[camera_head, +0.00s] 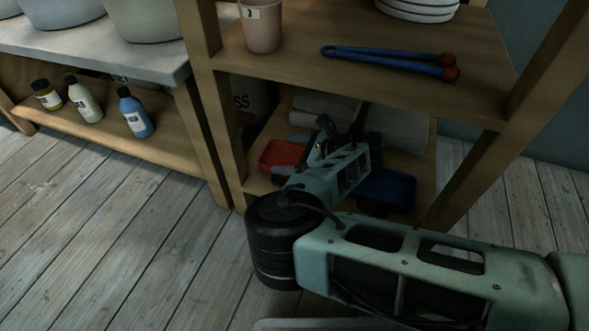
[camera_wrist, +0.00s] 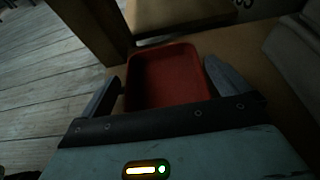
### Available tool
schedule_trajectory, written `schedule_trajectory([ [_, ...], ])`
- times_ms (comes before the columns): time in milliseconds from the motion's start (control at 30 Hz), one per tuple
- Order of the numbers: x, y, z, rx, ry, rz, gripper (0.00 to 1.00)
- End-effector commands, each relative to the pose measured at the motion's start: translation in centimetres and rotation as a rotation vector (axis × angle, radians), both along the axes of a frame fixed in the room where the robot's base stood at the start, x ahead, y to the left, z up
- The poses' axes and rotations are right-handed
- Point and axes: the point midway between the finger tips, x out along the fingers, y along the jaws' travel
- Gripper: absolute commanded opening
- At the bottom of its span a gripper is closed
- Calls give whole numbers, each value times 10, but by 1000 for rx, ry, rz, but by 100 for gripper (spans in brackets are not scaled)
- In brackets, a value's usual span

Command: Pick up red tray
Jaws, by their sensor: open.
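The red tray (camera_head: 283,154) lies on the lower shelf of the wooden rack in the head view, partly hidden by my arm. In the wrist view the red tray (camera_wrist: 166,76) lies straight ahead, between the two fingers, its near end hidden by the gripper body. My gripper (camera_wrist: 163,80) is open, one finger on each side of the tray. I cannot tell whether either finger touches it. In the head view my gripper (camera_head: 312,146) is small and dark beside the tray.
A blue tray (camera_head: 387,188) sits on the same lower shelf (camera_head: 262,184), right of my arm. Pale wrapped blocks (camera_head: 326,108) lie behind. The upper shelf (camera_head: 300,62) holds a cup (camera_head: 262,26) and blue-handled tools (camera_head: 390,58). A wooden post (camera_head: 212,110) stands left of the tray.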

Motion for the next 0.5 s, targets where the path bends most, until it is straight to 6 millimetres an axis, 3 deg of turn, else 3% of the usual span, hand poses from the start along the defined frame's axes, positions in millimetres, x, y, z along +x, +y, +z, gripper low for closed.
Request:
schedule_trajectory([
  [300, 13, 33, -14, 1, 0, 2, 100],
  [500, 15, 40, -12, 1, -1, 1, 100],
])
